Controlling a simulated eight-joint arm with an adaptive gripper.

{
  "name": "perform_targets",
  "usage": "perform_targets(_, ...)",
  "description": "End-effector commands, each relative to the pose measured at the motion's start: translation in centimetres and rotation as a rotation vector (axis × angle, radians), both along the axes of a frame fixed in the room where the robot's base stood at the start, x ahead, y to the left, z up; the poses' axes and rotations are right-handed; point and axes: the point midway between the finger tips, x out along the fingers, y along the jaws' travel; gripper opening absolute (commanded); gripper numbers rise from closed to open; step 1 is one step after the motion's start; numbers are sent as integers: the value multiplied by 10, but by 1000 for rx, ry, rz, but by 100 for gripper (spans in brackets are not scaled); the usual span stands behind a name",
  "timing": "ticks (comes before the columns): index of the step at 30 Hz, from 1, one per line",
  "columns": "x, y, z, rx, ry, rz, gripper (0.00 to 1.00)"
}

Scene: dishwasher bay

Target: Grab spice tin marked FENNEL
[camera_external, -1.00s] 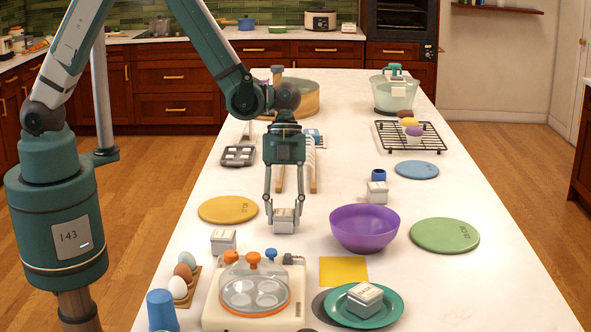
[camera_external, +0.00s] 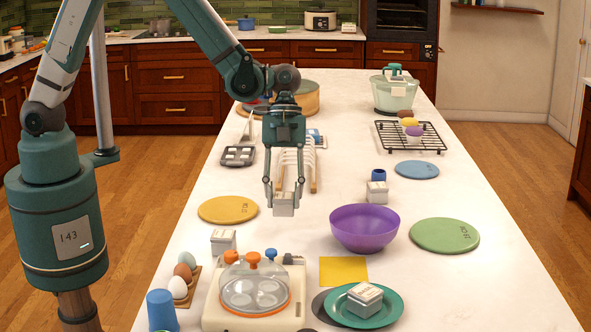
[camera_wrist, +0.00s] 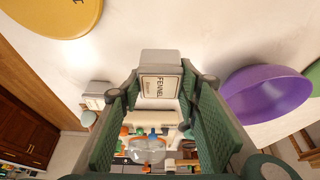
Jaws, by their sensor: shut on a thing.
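The FENNEL spice tin (camera_wrist: 159,86) is a small pale box with a label reading FENNEL in the wrist view. My gripper (camera_external: 284,203) is shut on it, one finger on each side. In the external view the tin (camera_external: 284,206) hangs a little above the white counter, between the yellow disc and the purple bowl. Similar tins stand left of it (camera_external: 223,241), to its right (camera_external: 377,192), and on a green plate (camera_external: 365,296); their labels are too small to read.
A purple bowl (camera_external: 364,228) stands close on the right, and a yellow disc (camera_external: 228,209) lies on the left. An egg cooker (camera_external: 255,309) with a clear lid stands in front. A dish rack (camera_external: 312,165) is behind my gripper. Bare counter lies around the tin.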

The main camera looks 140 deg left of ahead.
Motion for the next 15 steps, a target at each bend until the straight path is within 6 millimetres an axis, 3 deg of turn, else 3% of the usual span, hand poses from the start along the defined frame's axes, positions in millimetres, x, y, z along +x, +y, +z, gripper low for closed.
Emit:
perform_targets(9, 0, 0, 37, 0, 0, 0, 20)
perform_targets(15, 0, 0, 49, 0, 0, 0, 20)
